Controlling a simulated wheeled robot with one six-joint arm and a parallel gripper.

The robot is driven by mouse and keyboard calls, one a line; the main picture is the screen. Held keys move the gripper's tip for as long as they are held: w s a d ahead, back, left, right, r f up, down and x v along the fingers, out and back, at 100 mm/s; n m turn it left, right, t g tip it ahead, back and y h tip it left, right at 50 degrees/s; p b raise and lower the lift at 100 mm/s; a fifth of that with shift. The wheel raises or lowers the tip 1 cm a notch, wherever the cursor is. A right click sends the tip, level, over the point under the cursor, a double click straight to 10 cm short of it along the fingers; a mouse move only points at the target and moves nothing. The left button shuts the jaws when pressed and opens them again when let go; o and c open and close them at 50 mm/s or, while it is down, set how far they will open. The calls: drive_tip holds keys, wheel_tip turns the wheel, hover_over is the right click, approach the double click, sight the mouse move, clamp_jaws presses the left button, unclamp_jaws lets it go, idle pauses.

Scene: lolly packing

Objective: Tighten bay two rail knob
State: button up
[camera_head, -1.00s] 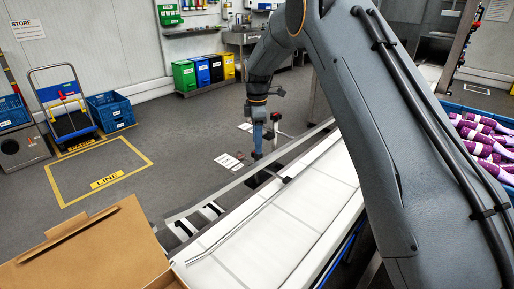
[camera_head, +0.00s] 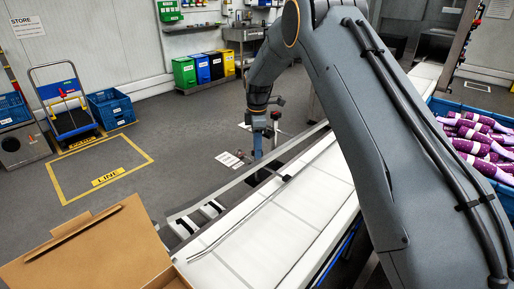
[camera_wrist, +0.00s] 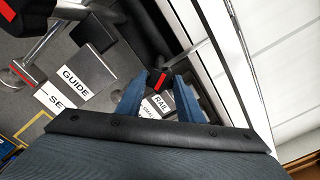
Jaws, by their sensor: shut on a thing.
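In the wrist view a small red and black knob (camera_wrist: 158,81) sits between the blue fingertips of my gripper (camera_wrist: 157,88). My gripper is shut on it. No bay number is readable. In the head view my gripper (camera_head: 258,152) points down at the far left edge of the white conveyor (camera_head: 285,205). The knob is too small or hidden to make out there. A thin guide rail (camera_head: 238,218) runs along the belt.
A plate lettered GUIDE (camera_wrist: 83,74) lies left of my fingers in the wrist view. An open cardboard box (camera_head: 85,250) stands at the conveyor's near left. A blue crate of purple-wrapped lollies (camera_head: 478,140) is at the right. The floor left of the conveyor is open.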

drive_tip(key=m+b, duration=0.2)
drive_tip(key=m, duration=0.3)
drive_tip(key=shift+m+b, duration=0.3)
drive_tip(key=shift+b, duration=0.1)
drive_tip(key=m+b, duration=0.1)
drive_tip(key=m, duration=0.5)
drive_tip(key=shift+b, duration=0.3)
drive_tip(key=m, duration=0.6)
drive_tip(key=shift+m+b, duration=0.3)
drive_tip(key=shift+b, duration=0.1)
drive_tip(key=m, duration=0.5)
drive_tip(key=shift+m, duration=0.3)
drive_tip(key=o, duration=1.1)
drive_tip(key=shift+c, duration=0.2)
